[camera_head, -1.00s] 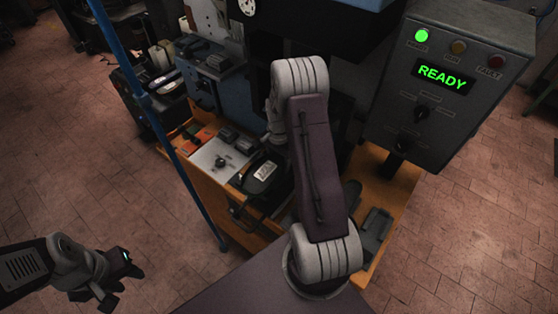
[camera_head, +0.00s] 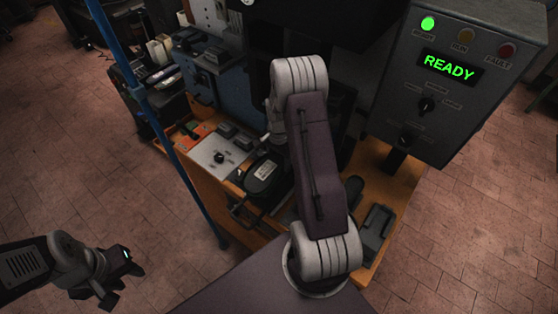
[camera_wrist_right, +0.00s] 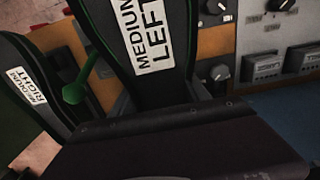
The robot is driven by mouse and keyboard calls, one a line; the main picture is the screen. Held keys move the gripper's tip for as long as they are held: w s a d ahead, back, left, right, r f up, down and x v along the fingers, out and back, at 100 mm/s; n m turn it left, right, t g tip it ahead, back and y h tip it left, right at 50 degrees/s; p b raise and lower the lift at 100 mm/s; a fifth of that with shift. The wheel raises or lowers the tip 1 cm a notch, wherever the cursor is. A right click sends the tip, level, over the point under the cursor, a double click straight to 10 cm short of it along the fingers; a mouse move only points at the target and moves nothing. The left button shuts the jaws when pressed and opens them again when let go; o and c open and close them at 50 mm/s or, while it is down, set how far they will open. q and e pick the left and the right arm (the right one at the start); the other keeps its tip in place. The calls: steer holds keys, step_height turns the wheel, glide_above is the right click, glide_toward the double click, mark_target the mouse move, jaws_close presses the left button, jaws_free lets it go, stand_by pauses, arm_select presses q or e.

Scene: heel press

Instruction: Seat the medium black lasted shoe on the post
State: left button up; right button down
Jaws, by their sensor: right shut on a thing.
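A black shoe piece with a pale label reading MEDIUM LEFT (camera_wrist_right: 148,40) fills the middle of the right wrist view, directly beyond my right gripper (camera_wrist_right: 180,140). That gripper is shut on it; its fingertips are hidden. A second black piece, labelled MEDIUM RIGHT (camera_wrist_right: 28,88), is at the left of that view. In the head view a black labelled shoe piece (camera_head: 262,174) shows left of my right arm; its label is too small to read there. My right gripper is hidden behind its own arm in the head view. My left gripper (camera_head: 122,284) is open and empty at lower left. I cannot make out the post.
A grey control box (camera_head: 455,110) at right shows READY with a green lamp. A blue pole (camera_head: 165,130) stands left of the orange bench (camera_head: 165,146). A green-knobbed lever (camera_wrist_right: 78,90) is between the two pieces. Dark objects (camera_head: 375,232) lie on the bench's right side.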

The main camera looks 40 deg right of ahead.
steer(key=shift+f+b, duration=0.35)
steer(key=shift+f, duration=0.15)
steer(key=shift+c, duration=2.2)
jaws_free()
step_height(320, 180, up, 9)
steer(key=shift+r+b, duration=0.1)
steer(key=shift+b, duration=0.85)
